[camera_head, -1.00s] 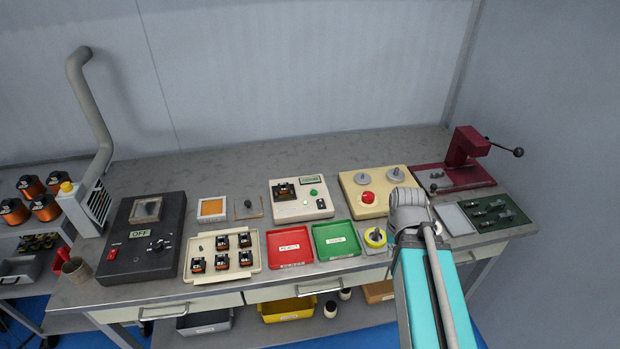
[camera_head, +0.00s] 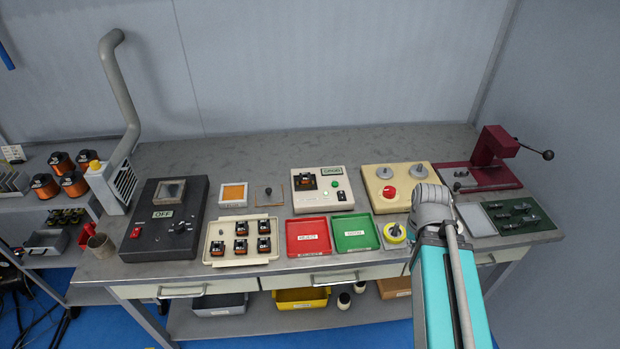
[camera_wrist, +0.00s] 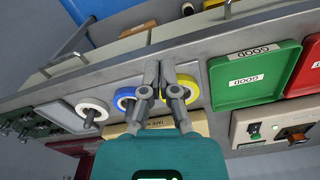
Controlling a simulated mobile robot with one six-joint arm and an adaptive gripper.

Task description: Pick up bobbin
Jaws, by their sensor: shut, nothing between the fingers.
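Small black bobbins with orange windings (camera_head: 240,228) sit in rows in the cream tray (camera_head: 212,259) at the bench's front left. A similar black piece (camera_head: 308,181) is on the cream tester with a green display. I cannot tell which one the task means. In the head view my arm covers my gripper over the bench's front right. In the wrist view my gripper (camera_wrist: 160,69) is shut and empty, with its fingertips in front of a blue ring (camera_wrist: 125,98) and a yellow ring (camera_wrist: 187,89). The wrist view shows none of the tray's bobbins.
A red tray (camera_head: 308,252) and a green tray (camera_head: 355,248) lie between the cream tray and my arm. A black box (camera_head: 155,245) with an OFF sign stands at the left. A dark red winder (camera_head: 492,150) with a crank stands at the back right. The bench's back strip is mostly clear.

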